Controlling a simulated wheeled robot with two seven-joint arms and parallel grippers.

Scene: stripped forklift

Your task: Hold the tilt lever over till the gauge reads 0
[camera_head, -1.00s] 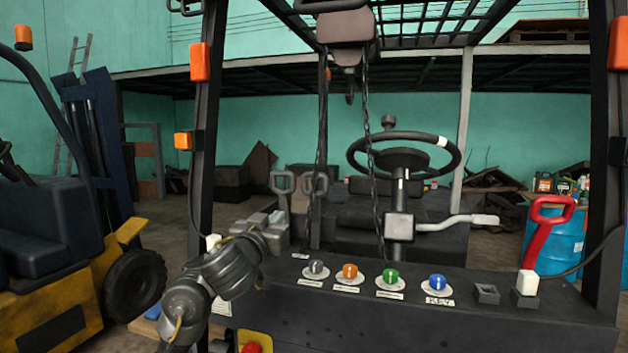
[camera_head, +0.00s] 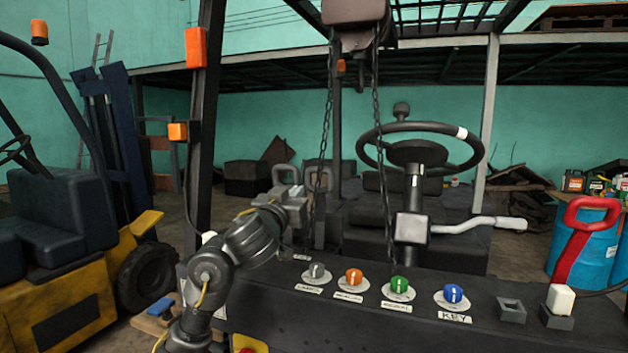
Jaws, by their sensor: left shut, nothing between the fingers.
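My left arm comes in at the lower left, and its left gripper (camera_head: 297,192) is at the base of two grey loop handles. The left loop handle (camera_head: 285,176) rises behind the gripper and the right loop handle (camera_head: 319,180) stands beside it; whether the gripper touches either cannot be told. The gripper is shut and empty. I cannot tell which control is the tilt lever; a pale lever (camera_head: 478,225) also sticks out right from the steering column. No readable gauge shows. My right gripper is not in view.
Chains (camera_head: 376,120) hang before the steering wheel (camera_head: 420,128). A post (camera_head: 204,130) stands left. A red loop handle (camera_head: 577,240) is right, before blue drums.

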